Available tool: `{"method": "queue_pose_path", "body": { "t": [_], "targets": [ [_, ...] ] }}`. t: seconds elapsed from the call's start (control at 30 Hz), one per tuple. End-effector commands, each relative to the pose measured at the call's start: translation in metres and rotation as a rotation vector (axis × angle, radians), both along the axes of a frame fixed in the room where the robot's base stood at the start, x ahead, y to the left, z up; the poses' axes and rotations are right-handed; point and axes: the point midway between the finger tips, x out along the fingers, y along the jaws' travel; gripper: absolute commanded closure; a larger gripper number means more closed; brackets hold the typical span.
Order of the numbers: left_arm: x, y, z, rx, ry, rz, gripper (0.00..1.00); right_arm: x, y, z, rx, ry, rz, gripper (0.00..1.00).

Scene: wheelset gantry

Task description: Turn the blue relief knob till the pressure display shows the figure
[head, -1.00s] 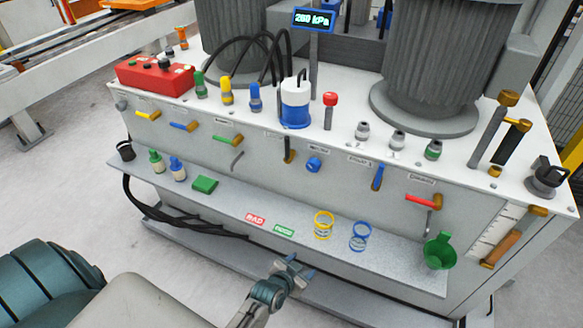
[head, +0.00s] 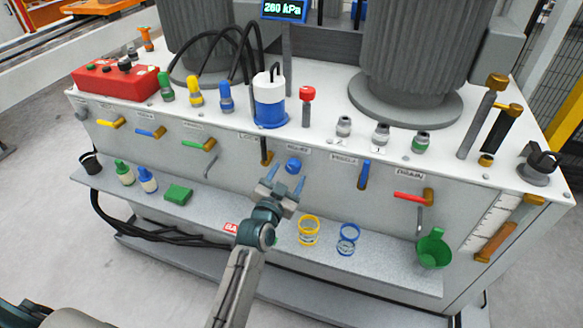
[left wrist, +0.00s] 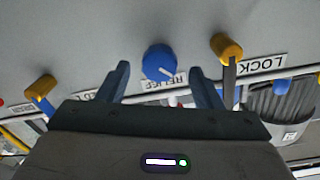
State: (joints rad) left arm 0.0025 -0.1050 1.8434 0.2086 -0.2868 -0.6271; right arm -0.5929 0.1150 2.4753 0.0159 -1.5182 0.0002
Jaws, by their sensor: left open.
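The blue relief knob (head: 293,165) is a small round knob on the front panel of the bench, near its middle. In the left wrist view the knob (left wrist: 160,63) shows a white pointer line and a RELIEF label beside it. The pressure display (head: 284,9) on a post reads what looks like 260 kPa. My left gripper (head: 284,181) is open just below and in front of the knob. In the left wrist view its two fingers (left wrist: 158,84) stand on either side of the knob, with nothing held between them. My right gripper is not in view.
A lever at the LOCK label (left wrist: 230,50) is close beside the relief knob; a blue lever (head: 364,174) is to its right in the head view.

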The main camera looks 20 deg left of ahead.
Motion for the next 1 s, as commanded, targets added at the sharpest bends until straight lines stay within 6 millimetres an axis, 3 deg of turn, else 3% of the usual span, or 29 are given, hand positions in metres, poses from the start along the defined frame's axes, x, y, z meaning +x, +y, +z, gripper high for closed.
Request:
{"method": "queue_pose_path", "body": {
  "t": [0.1, 0.23, 0.6, 0.83, 1.0],
  "targets": [
    [0.02, -0.001, 0.001, 0.001, 0.0, 0.0, 0.41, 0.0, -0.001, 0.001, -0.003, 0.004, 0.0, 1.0],
    [0.032, -0.002, 0.0, 0.001, 0.0, 0.001, 0.41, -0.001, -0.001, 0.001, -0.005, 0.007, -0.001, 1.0],
    [0.037, -0.002, -0.001, 0.0, 0.001, 0.001, 0.41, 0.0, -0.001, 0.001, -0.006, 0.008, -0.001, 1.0],
    [0.037, -0.002, -0.001, 0.0, 0.001, 0.0, 0.85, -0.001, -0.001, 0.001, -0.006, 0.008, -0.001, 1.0],
    [0.037, -0.002, 0.001, -0.035, 0.003, 0.0, 0.85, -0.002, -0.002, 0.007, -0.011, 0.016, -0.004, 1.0]
  ]
}}
